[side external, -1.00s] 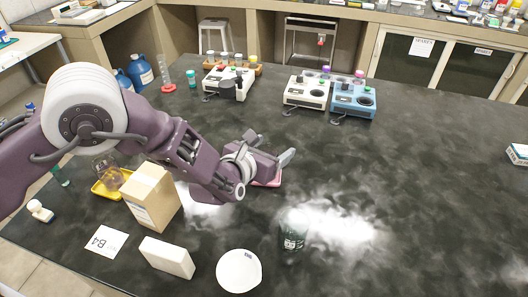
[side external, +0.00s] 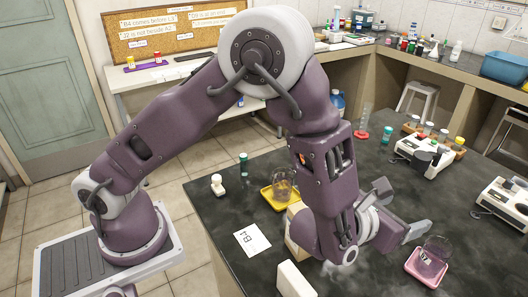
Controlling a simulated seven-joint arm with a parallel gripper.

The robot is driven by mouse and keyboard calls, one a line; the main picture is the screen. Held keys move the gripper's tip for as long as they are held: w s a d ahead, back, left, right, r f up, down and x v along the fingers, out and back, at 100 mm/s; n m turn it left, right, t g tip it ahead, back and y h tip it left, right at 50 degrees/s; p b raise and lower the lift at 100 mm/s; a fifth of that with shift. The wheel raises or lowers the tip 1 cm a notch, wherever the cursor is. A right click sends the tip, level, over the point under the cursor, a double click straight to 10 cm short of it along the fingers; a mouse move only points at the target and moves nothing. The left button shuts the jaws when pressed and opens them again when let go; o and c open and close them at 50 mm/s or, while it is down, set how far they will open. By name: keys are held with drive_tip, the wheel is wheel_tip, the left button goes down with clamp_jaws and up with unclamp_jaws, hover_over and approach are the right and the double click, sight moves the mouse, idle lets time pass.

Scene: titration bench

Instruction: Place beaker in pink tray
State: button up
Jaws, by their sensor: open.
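The pink tray (side external: 413,264) lies on the dark bench at the lower right. A clear glass beaker (side external: 436,250) stands in it, seemingly upright, with its lower part against the tray floor. My gripper (side external: 402,209) is open and empty, above and to the left of the pink tray in the picture, apart from the beaker. Another clear beaker (side external: 283,184) stands in the yellow tray (side external: 269,198) to the left of my arm.
A card marked B4 (side external: 252,239), a white box (side external: 293,280) and a partly hidden cardboard box (side external: 296,236) are near the bench's left edge. Instruments (side external: 424,156) stand at the back right. Bench between them and the pink tray is clear.

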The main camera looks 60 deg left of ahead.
drive_tip(key=a+r+n+y, duration=0.4)
drive_tip(key=a+r+n, duration=0.2)
drive_tip(key=a, duration=0.5)
drive_tip(key=s+a+r+n+g+y, duration=0.2)
drive_tip(key=s+a+r+n+g, duration=0.1)
drive_tip(key=s+a+n, duration=0.45)
drive_tip(key=s+a+r+n+g+y, duration=0.3)
drive_tip(key=s+a+n, duration=0.3)
drive_tip(key=a, duration=0.3)
drive_tip(key=s+n+g+h, duration=0.3)
drive_tip(key=s+n+g, duration=0.1)
drive_tip(key=s+n, duration=0.7)
drive_tip(key=s+d+r+n+t+h, duration=0.1)
drive_tip(key=s+d+r+n+h, duration=0.1)
drive_tip(key=s+d+n+h, duration=0.3)
drive_tip(key=d, duration=0.3)
drive_tip(key=shift+s+r+t, duration=0.2)
drive_tip(key=shift+t, duration=0.2)
